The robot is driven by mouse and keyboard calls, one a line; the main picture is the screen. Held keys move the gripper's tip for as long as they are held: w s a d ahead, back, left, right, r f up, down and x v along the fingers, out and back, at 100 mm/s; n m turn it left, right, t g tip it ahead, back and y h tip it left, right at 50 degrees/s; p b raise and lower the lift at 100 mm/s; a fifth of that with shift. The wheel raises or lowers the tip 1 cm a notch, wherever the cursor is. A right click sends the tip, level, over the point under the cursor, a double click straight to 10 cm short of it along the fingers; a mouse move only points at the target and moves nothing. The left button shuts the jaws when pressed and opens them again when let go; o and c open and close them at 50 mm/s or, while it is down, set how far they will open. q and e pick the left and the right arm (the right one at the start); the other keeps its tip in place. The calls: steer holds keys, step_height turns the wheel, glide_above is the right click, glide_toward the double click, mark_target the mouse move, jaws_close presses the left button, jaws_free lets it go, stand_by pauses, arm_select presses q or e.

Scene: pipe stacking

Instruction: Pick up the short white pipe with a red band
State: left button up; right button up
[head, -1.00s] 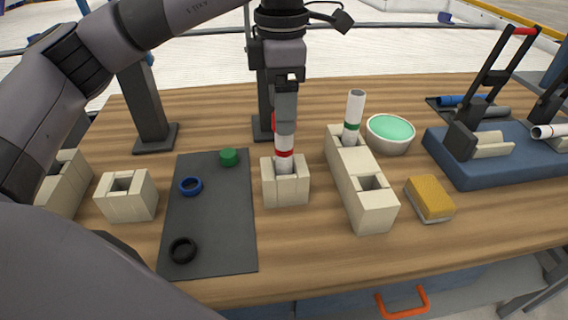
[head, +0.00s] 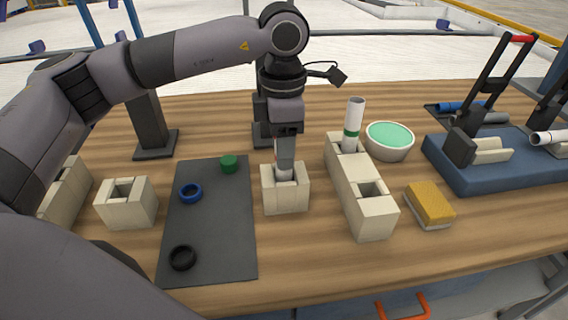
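The short white pipe (head: 285,175) stands upright in a beige socket block (head: 285,200) in the middle of the table. Only a little of its white lower part shows, and its red band is hidden behind my fingers. My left gripper (head: 285,165) points straight down over the pipe, its fingers reaching almost to the block's top. The near finger covers the other one, so I cannot tell whether they are open or shut on the pipe. My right gripper is not in view.
A white pipe with a green band (head: 353,125) stands in a long beige block (head: 362,195) close by on the right. A green-filled bowl (head: 390,150), a yellow sponge (head: 429,203) and a dark mat (head: 212,235) with rings lie around.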

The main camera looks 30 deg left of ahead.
arm_select(q)
steer(key=c, duration=0.3)
steer(key=shift+r, duration=0.15)
